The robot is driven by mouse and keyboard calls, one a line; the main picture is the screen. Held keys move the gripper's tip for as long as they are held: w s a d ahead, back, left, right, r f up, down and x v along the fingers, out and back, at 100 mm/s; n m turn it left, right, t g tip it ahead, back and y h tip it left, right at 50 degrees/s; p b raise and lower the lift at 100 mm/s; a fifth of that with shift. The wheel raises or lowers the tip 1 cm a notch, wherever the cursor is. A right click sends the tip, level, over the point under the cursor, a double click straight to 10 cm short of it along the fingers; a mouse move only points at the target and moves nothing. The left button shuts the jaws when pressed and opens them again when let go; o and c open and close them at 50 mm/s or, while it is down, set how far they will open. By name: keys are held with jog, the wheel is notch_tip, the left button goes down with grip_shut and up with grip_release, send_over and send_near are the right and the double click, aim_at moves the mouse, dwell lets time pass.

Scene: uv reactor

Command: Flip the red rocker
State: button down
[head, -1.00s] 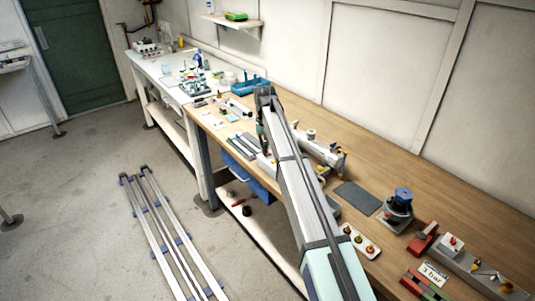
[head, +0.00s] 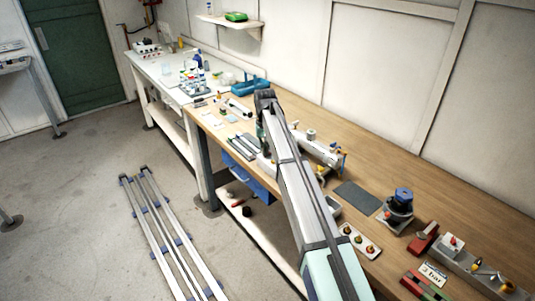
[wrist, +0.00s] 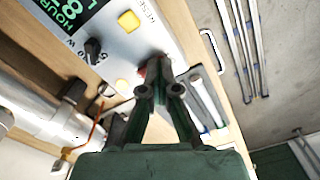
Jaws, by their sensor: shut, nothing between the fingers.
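In the wrist view a pale control panel (wrist: 118,45) lies ahead of my gripper. My gripper (wrist: 158,80) is shut and empty, its fingertips at the panel's lower right edge. A small dark red patch (wrist: 151,66) shows right at the fingertips, mostly hidden by them; it looks like the red rocker. I cannot tell whether the fingers touch it or which way it is tilted. The panel also carries a green-lit hours display (wrist: 68,10), a black knob (wrist: 93,48) and a yellow button (wrist: 128,21). In the head view my arm hides the panel.
A steel cylinder (wrist: 40,113) with an orange lever (wrist: 84,146) lies left of my gripper in the wrist view. In the head view, the wooden bench (head: 300,105) also holds a dark mat (head: 357,197) and a blue-topped device (head: 400,207) at right.

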jog(key=shift+r+p, duration=1.85)
jog(key=shift+r, duration=1.55)
